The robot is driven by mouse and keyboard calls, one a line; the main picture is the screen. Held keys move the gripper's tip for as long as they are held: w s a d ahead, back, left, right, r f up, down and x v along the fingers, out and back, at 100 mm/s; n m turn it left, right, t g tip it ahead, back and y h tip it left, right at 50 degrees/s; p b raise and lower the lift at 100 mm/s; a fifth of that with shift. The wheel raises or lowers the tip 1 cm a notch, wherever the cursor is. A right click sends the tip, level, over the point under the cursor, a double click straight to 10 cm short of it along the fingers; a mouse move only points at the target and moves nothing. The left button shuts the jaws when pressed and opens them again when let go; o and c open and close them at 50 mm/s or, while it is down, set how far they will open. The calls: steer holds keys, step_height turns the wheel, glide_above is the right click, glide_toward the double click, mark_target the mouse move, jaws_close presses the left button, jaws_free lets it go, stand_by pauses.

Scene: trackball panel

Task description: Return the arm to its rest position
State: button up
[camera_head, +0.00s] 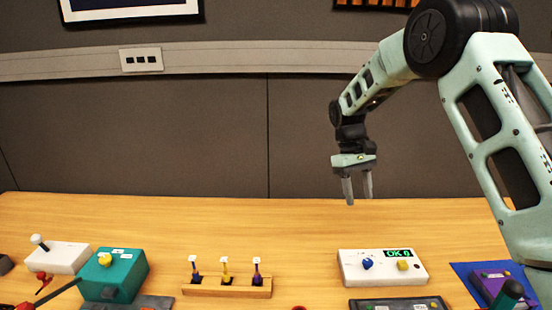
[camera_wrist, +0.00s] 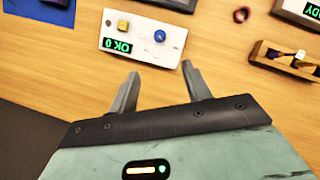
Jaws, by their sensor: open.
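My gripper (camera_head: 358,189) hangs fingers-down above the back part of the table, held up by my pale green arm. Its two fingers are apart with nothing between them. In the wrist view my gripper (camera_wrist: 160,85) is also open and empty over bare wood. Just in front of the gripper in the head view is a white panel (camera_head: 350,277) with a blue ball, a yellow knob and a green display reading "OK 0". The white panel (camera_wrist: 140,43) also shows in the wrist view, apart from the fingers.
The wooden table (camera_head: 200,220) is bare along its back. A wooden rack (camera_head: 225,289) with several small tools stands mid-front. A teal box (camera_head: 112,275) and a white joystick box (camera_head: 65,257) are at left. A purple device on a blue mat (camera_head: 465,272) is at right. A wall stands behind.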

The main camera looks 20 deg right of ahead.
steer(key=s+a+r+n+t, duration=0.1)
steer(key=s+a+r, duration=0.1)
steer(key=s+a, duration=0.45)
steer(key=s+a+r+n+t, duration=0.15)
steer(key=s+a, duration=0.25)
steer(key=a, duration=0.6)
steer(key=s+a+n+t, duration=0.1)
steer(key=s+a, duration=0.2)
steer(key=s, duration=0.7)
steer(key=s+a+n+t+y, duration=0.1)
steer(key=s+a+n, duration=0.1)
steer(key=s, duration=0.9)
steer(key=shift+a, duration=0.8)
steer(key=shift+s+r, duration=0.1)
